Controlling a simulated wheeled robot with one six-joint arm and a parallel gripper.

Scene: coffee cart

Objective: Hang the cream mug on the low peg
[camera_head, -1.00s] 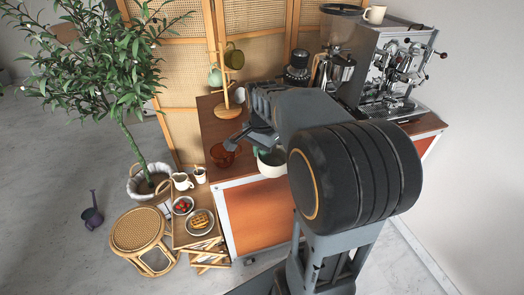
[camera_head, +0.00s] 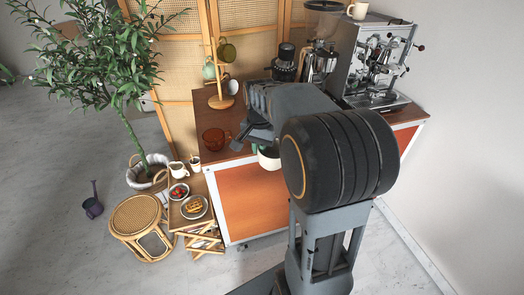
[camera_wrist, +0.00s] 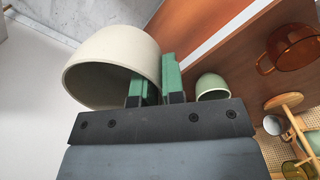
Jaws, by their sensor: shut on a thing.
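My gripper (camera_wrist: 158,90) is shut on a large cream mug (camera_wrist: 105,50), with its green fingers on either side of what looks like the mug's wall. The mug is tipped, its opening toward the camera. The same mug seems to show in the head view (camera_head: 268,160), near the cart's front edge and partly hidden by my arm. The wooden mug stand (camera_head: 218,101) is at the cart's back left. An olive mug (camera_head: 227,52), a teal mug (camera_head: 209,72) and a pale mug (camera_head: 231,87) are at it. I cannot make out the low peg clearly.
An amber cup (camera_head: 213,139) stands on the cart top between gripper and stand. A pale green cup (camera_wrist: 212,85) stands near the held mug. A grinder (camera_head: 318,60) and an espresso machine (camera_head: 375,65) stand at right. A stool (camera_head: 137,217) and small side table (camera_head: 193,225) are at left.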

